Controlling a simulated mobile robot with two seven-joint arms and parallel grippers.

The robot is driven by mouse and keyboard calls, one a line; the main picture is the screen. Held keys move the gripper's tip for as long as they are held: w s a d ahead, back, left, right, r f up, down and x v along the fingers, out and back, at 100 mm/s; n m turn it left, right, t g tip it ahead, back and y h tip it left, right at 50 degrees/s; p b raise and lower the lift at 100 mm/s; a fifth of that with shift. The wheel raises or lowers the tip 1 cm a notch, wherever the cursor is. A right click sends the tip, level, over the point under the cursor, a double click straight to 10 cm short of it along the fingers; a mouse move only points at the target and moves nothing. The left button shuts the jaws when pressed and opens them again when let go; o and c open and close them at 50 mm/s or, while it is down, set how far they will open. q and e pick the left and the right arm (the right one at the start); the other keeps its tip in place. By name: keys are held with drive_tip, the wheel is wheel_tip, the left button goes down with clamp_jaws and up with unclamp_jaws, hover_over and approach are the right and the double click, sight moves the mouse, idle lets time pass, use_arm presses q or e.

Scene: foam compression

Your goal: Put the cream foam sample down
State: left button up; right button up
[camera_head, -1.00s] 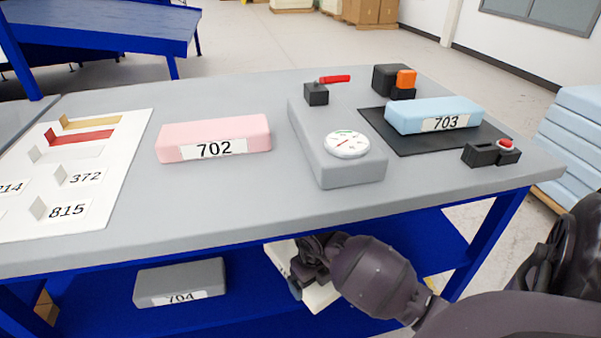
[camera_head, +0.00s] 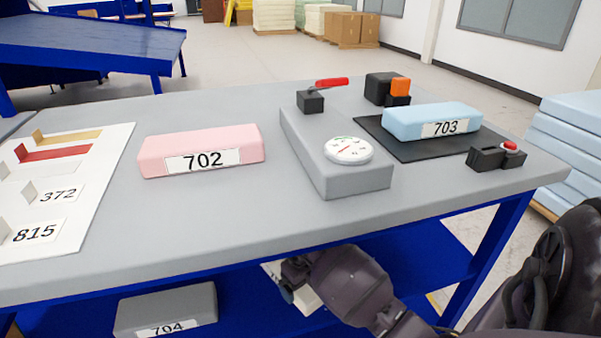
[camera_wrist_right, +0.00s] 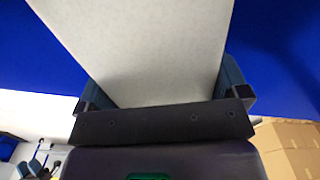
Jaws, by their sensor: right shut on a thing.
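The cream foam sample (camera_head: 308,300) shows only in small parts below the tabletop's front edge. My right gripper (camera_head: 288,285) is shut on it, over the blue lower shelf (camera_head: 415,250). In the right wrist view the cream foam (camera_wrist_right: 150,45) fills the space between the two fingers of the gripper (camera_wrist_right: 165,88). Blue surface shows on both sides of it. I cannot tell whether the foam touches the shelf. My left gripper is not in view.
A grey foam block labelled 704 (camera_head: 167,308) lies on the lower shelf to the left. On the tabletop (camera_head: 230,225) are pink block 702 (camera_head: 200,140), a grey gauge device (camera_head: 345,180) and blue block 703 (camera_head: 430,115) on a black mat (camera_head: 400,150). The tabletop overhangs my gripper.

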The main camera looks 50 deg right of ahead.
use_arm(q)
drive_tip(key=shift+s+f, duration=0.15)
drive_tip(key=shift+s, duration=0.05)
use_arm(e)
drive_tip(key=o, duration=0.5)
drive_tip(key=shift+o, duration=0.2)
wheel_tip(320, 180, up, 3)
drive_tip(key=shift+w+r+p, duration=0.1)
drive_tip(key=shift+w+p, duration=0.05)
drive_tip(key=shift+p, duration=0.45)
wheel_tip(320, 180, up, 4)
drive_tip(key=shift+f+p, duration=0.2)
drive_tip(key=shift+p, duration=0.45)
drive_tip(key=shift+r, duration=0.55)
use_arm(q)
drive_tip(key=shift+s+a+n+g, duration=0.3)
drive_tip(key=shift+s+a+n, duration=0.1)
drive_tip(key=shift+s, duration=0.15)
use_arm(e)
drive_tip(key=shift+f, duration=0.1)
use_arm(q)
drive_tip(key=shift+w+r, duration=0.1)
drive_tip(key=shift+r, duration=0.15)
use_arm(e)
drive_tip(key=shift+s, duration=0.2)
